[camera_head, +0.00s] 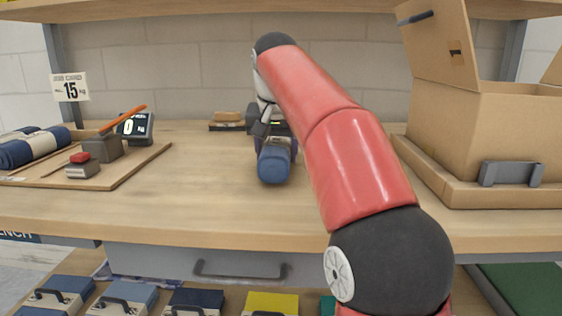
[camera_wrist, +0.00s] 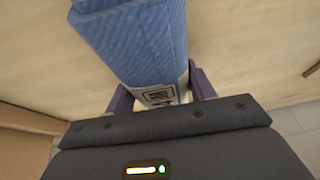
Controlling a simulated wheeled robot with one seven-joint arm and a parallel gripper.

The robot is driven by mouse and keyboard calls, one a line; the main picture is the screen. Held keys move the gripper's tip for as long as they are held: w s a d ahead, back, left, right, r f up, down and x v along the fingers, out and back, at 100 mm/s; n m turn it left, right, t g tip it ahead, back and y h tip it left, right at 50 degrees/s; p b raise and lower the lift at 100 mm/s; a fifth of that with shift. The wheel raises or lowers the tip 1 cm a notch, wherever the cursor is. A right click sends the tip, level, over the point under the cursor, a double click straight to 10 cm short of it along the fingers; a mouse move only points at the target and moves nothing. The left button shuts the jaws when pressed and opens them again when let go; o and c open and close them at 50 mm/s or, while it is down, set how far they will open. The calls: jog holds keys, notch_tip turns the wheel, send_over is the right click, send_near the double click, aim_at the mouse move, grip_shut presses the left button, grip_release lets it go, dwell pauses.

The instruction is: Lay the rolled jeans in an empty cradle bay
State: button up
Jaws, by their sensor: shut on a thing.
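The rolled jeans (camera_head: 274,165) are a blue roll with a pale label band, held above or at the middle of the wooden bench; I cannot tell whether they touch it. In the wrist view the jeans (camera_wrist: 135,40) run up from between my purple fingers, with the printed band close to the jaws. My gripper (camera_wrist: 163,92) is shut on the jeans; in the head view the gripper (camera_head: 272,128) is partly hidden by the arm and the roll. Dark blue rolls (camera_head: 30,148) lie at the far left. I cannot make out an empty cradle bay.
An open cardboard box (camera_head: 500,130) stands at the right. A brown item (camera_head: 227,117) sits at the back. Bench between board and jeans is clear.

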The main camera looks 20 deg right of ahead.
jog(key=shift+f, duration=0.4)
jog(key=o, duration=1.2)
jog(key=shift+w+f, duration=0.1)
